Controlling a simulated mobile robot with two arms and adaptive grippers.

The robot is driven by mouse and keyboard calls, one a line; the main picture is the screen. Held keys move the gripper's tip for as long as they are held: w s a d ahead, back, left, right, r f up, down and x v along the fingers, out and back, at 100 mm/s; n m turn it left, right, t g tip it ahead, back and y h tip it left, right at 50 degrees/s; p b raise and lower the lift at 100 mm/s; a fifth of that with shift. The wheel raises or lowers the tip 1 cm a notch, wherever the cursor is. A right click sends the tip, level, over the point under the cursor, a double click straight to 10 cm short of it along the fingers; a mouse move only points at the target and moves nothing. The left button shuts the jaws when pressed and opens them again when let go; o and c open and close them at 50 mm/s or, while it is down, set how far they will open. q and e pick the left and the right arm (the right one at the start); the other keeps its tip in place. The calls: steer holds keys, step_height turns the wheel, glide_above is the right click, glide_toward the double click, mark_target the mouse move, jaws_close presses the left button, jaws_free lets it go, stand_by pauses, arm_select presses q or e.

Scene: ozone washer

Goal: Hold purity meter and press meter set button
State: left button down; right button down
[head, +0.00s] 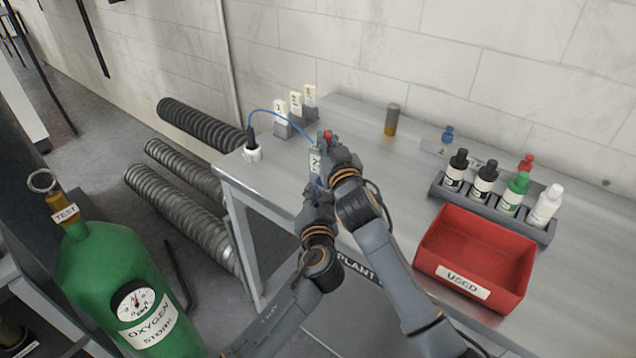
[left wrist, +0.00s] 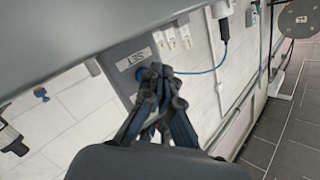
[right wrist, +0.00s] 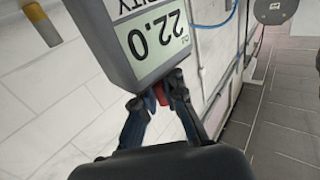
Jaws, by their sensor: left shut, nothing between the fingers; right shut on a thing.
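The purity meter (head: 315,163) is a small grey box with a pale display, held near the left end of the metal bench. In the right wrist view the meter (right wrist: 128,15) shows 22.0 upside down, with the right gripper (right wrist: 158,90) at its edge. My right gripper (head: 328,148) is shut on the meter; a red part shows by its fingers. My left gripper (head: 318,192) is shut and empty just below the meter. In the left wrist view its fingertips (left wrist: 156,74) overlap the meter (left wrist: 128,66); I cannot tell whether they touch. The set button cannot be made out.
A blue cable (head: 268,112) links the meter to a black probe in a white cup (head: 251,153). Several white-topped holders (head: 295,103) stand behind. A bottle rack (head: 478,205) and a red USED bin (head: 450,232) lie right. A green oxygen cylinder (head: 95,265) stands left.

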arm_select(q)
steer(key=shift+w+a, duration=0.1)
steer(key=shift+w, duration=0.3)
steer(key=shift+w+d, duration=0.25)
steer(key=shift+w, duration=0.35)
stand_by(0.8)
steer(key=shift+a, duration=0.1)
stand_by(0.3)
steer(key=shift+s+a+r, duration=0.15)
steer(key=shift+s+a, duration=0.55)
steer(key=shift+a, duration=0.25)
steer(key=s, duration=0.1)
steer(key=s+a, duration=0.1)
steer(key=s, duration=0.1)
steer(key=s+a, duration=0.1)
steer(key=shift+s, duration=0.35)
stand_by(0.4)
